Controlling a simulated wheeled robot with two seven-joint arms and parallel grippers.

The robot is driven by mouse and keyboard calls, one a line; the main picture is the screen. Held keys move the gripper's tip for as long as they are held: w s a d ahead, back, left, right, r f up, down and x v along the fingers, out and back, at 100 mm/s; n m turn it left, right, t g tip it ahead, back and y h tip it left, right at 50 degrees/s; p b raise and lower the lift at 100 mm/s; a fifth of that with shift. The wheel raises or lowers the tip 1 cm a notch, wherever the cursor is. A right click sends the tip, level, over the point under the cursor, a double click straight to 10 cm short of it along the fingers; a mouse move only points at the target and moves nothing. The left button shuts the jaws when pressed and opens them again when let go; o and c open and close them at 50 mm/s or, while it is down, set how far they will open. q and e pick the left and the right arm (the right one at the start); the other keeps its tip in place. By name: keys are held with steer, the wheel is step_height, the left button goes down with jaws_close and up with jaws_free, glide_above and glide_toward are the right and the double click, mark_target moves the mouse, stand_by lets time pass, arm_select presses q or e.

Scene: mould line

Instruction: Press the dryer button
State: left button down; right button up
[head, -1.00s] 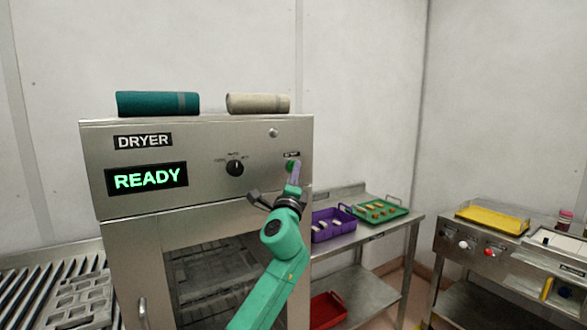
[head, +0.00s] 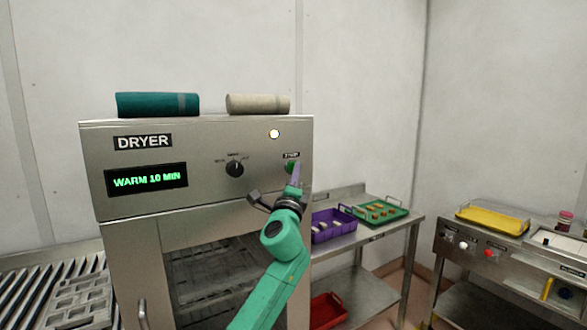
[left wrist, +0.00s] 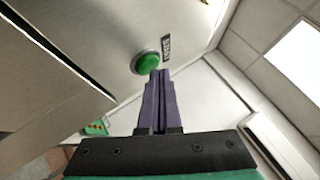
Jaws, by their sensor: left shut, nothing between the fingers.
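The dryer (head: 200,205) is a steel cabinet with a glass door. Its display (head: 146,180) reads "WARM 10 MIN" in green, and a small round lamp (head: 274,134) above the dial glows. The green dryer button (head: 291,166) is at the panel's right, partly covered by my gripper in the head view. It also shows in the left wrist view (left wrist: 146,63), in a metal ring. My left gripper (head: 296,171) is shut and empty, its purple fingertips at the button's lower edge; I cannot tell whether they touch. My right gripper is not in view.
A teal roll (head: 157,104) and a beige roll (head: 258,104) lie on top of the dryer. A steel table (head: 390,227) to the right holds a purple tray (head: 334,236) and a green tray (head: 363,216). A red bin (head: 327,310) sits below.

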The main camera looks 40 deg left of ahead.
arm_select(q)
steer(key=shift+s+d, duration=0.15)
steer(key=shift+d, duration=0.2)
steer(key=d, duration=0.2)
steer(key=s+d+p, duration=0.1)
steer(key=d, duration=0.2)
steer(key=shift+s, duration=0.2)
steer(key=shift+a+f, duration=0.1)
stand_by(0.7)
